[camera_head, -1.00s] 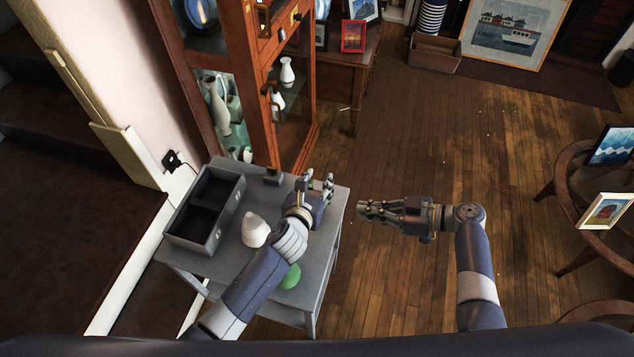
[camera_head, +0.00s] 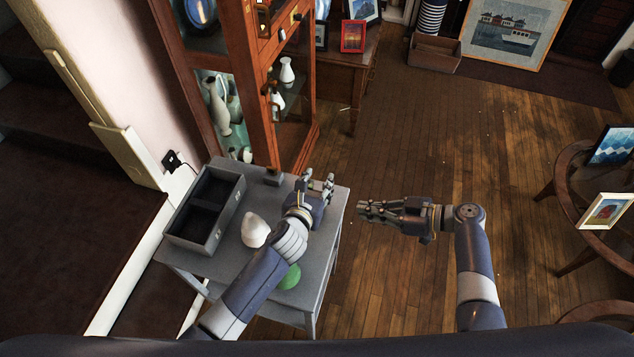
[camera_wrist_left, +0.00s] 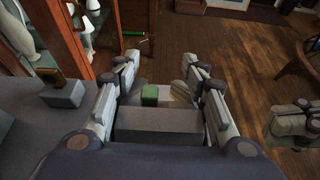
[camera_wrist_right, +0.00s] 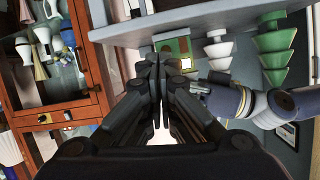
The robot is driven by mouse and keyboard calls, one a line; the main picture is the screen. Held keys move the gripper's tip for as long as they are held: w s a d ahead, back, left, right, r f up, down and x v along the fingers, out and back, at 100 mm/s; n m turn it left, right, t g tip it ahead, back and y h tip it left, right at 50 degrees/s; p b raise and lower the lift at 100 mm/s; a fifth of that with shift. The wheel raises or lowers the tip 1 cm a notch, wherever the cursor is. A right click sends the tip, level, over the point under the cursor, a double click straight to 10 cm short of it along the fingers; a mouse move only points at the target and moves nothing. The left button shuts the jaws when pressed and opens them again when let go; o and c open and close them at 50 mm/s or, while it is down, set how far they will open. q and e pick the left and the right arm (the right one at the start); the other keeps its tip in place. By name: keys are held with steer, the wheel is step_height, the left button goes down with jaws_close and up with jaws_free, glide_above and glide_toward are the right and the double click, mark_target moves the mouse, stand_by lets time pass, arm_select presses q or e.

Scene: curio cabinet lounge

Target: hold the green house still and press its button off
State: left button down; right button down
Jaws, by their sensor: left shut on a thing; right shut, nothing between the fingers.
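The green house (camera_wrist_right: 170,45) is at the edge of the grey table in the right wrist view, which is upside down; its face has a brown patch and a bright yellow square. I cannot tell which part is the button. In the left wrist view, a small green part (camera_wrist_left: 149,93) shows between the fingers of my left gripper (camera_wrist_left: 165,70). That gripper (camera_head: 318,182) is shut on the house at the table's right side in the head view, hiding most of it. My right gripper (camera_head: 362,209) is shut and empty, apart from the house, to its right.
The grey table (camera_head: 270,262) carries a grey divided box (camera_head: 196,240), a white cone tree (camera_head: 254,231), a green cone tree (camera_head: 290,276) and a small grey block (camera_head: 273,180). A glass cabinet (camera_head: 250,100) stands behind. Open wooden floor (camera_head: 420,130) lies right.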

mark_target(340, 214)
step_height(340, 214, down, 4)
steer(key=d+m+t+h, duration=0.2)
steer(key=m+h, duration=0.3)
steer(key=m, duration=1)
steer(key=shift+w+a+r+m+t+h, duration=0.15)
steer(key=shift+w+a+m+t, duration=0.3)
steer(key=shift+a+m, duration=0.8)
steer(key=shift+w+a+r+m+t+h, duration=0.15)
steer(key=shift+w+a+m+t, duration=0.25)
steer(key=shift+a+m, duration=0.85)
steer(key=shift+w+a+r+m+t+h, duration=0.2)
steer(key=shift+w+a+m, duration=0.45)
steer(key=shift+a, duration=1.05)
steer(key=shift+a, duration=0.1)
